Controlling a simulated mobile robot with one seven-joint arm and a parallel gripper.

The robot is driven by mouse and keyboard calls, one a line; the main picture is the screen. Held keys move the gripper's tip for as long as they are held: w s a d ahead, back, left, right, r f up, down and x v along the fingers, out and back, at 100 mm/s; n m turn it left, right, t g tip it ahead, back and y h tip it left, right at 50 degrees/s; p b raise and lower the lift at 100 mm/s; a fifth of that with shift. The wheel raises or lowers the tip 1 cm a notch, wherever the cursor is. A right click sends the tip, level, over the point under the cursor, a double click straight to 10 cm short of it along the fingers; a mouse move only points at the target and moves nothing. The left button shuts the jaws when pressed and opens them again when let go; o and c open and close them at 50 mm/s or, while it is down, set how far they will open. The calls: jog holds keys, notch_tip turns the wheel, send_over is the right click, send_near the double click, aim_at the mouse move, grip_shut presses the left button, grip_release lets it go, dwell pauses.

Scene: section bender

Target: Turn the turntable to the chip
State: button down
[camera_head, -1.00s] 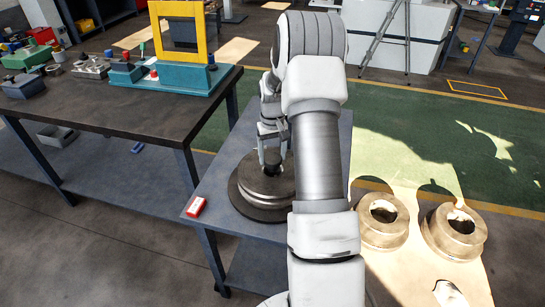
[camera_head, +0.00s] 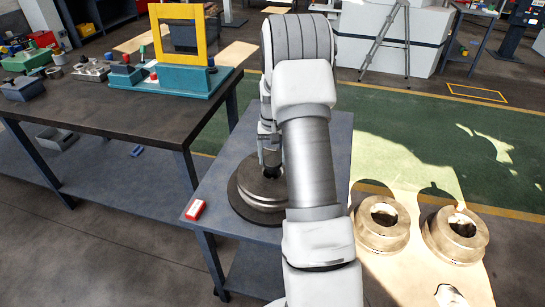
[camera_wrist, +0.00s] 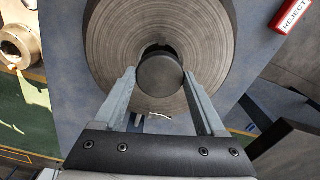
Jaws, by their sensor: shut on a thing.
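The turntable (camera_head: 245,207) is a dark round base under a stepped grey steel disc, on the blue-grey table. In the wrist view its ringed disc (camera_wrist: 108,45) fills the upper middle. A dark round knob (camera_wrist: 160,74) stands at its centre. My gripper (camera_wrist: 160,78) is shut on this knob, one finger on each side; it also shows above the disc in the head view (camera_head: 269,158). A small pale mark (camera_wrist: 158,117) shows near the disc's lower edge between the fingers; I cannot tell whether it is the chip. My arm hides the turntable's right side in the head view.
A red and white block (camera_head: 195,210) lies left of the turntable; its label reads REJECT in the wrist view (camera_wrist: 293,14). Two brass-coloured rings (camera_head: 381,224) sit at the right. A dark workbench (camera_head: 120,110) with a yellow frame (camera_head: 155,28) stands left.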

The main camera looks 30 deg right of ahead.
grip_release()
jog(key=shift+r, duration=0.1)
notch_tip(320, 180, up, 17)
jog(key=shift+r, duration=0.2)
dwell(0.4)
